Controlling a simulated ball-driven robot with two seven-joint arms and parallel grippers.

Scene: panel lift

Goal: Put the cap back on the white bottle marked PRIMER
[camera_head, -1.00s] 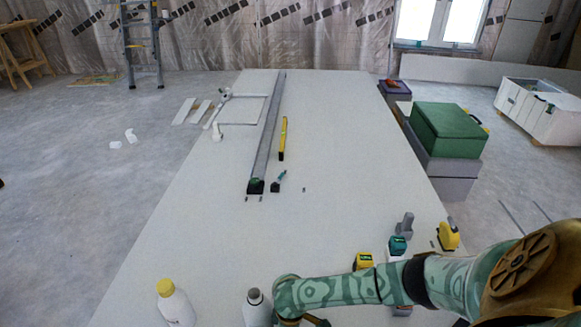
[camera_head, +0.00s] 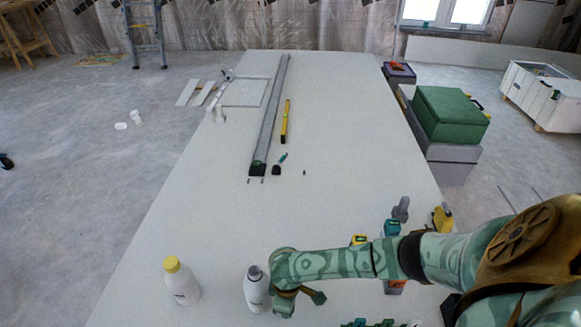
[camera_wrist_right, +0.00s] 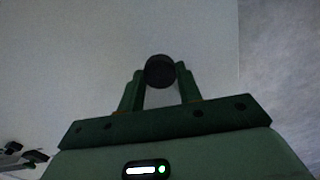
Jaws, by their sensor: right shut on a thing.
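A white bottle (camera_head: 257,292) with a dark grey top stands upright on the large pale panel, just left of my right wrist. Another white bottle (camera_head: 182,287) with a yellow cap stands further left. My right gripper (camera_wrist_right: 160,88) is shut on a dark round cap (camera_wrist_right: 160,70), seen end-on between the fingertips. In the head view my right gripper (camera_head: 284,303) points down beside the grey-topped bottle, and its fingertips and the cap cannot be made out. My left gripper is not in view.
A brown-handled tool with a dark green head (camera_head: 318,297) shows right of my wrist. Teal and yellow tools (camera_head: 392,228) stand near my forearm. A long rail (camera_head: 271,110) and a yellow level (camera_head: 286,122) lie further back. The panel's middle is clear.

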